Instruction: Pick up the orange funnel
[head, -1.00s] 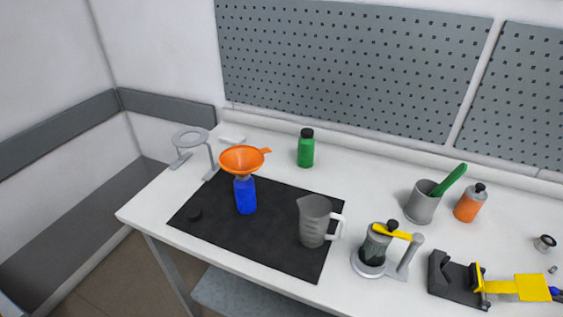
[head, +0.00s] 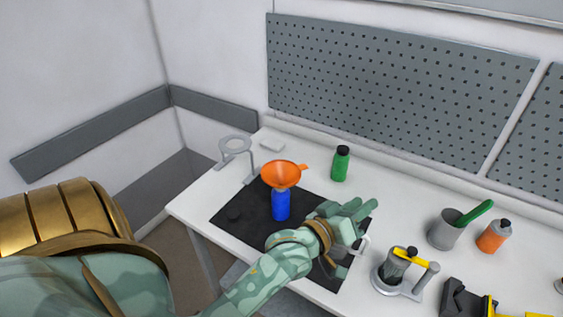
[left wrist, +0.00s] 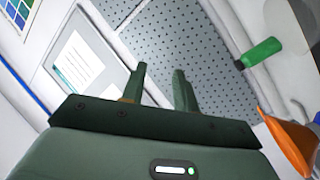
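The orange funnel (head: 282,175) sits in the neck of an upright blue bottle (head: 281,207) on a black mat (head: 236,217) in the head view. Part of the funnel (left wrist: 291,146) also shows at the right edge of the left wrist view. My left gripper (head: 364,208) is right of the funnel, apart from it, over the mat's right side. In the left wrist view my left gripper (left wrist: 159,72) has its fingers apart with nothing between them. My right gripper is in neither view.
A grey ring stand (head: 236,146) is left of the funnel. A green bottle (head: 340,164) stands behind. A clamp device (head: 397,269), a grey cup (head: 444,231) and an orange bottle (head: 494,237) stand to the right.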

